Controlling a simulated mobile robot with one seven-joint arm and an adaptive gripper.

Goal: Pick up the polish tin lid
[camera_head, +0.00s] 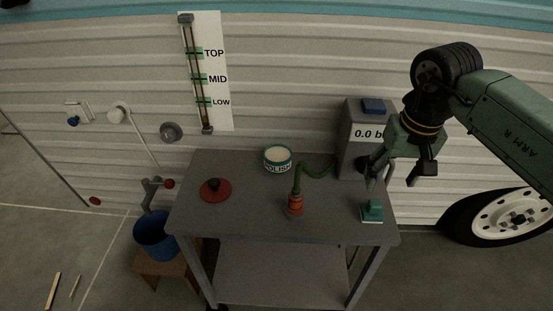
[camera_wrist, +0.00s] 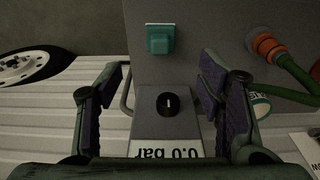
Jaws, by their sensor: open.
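The polish tin (camera_head: 277,163) stands upright at the back middle of the grey table, teal and white with a pale round top. I cannot tell whether that pale top is a lid or the tin's contents. A red disc with a black knob (camera_head: 222,193) lies flat on the table's left part; I cannot tell whether it is the lid. My gripper (camera_head: 396,178) is open and empty, above the table's right end, well right of both. In the wrist view, my gripper (camera_wrist: 166,80) has its fingers spread, and the tin (camera_wrist: 261,107) is partly hidden behind the right finger.
A grey gauge box (camera_head: 352,153) reading 0.0 bar stands beside my gripper. A teal block (camera_head: 372,209) sits at the table's right front. An orange fitting (camera_head: 295,205) with a green hose stands mid-table. The table's (camera_head: 245,215) front left is bare. A blue bucket (camera_head: 155,236) is lower left.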

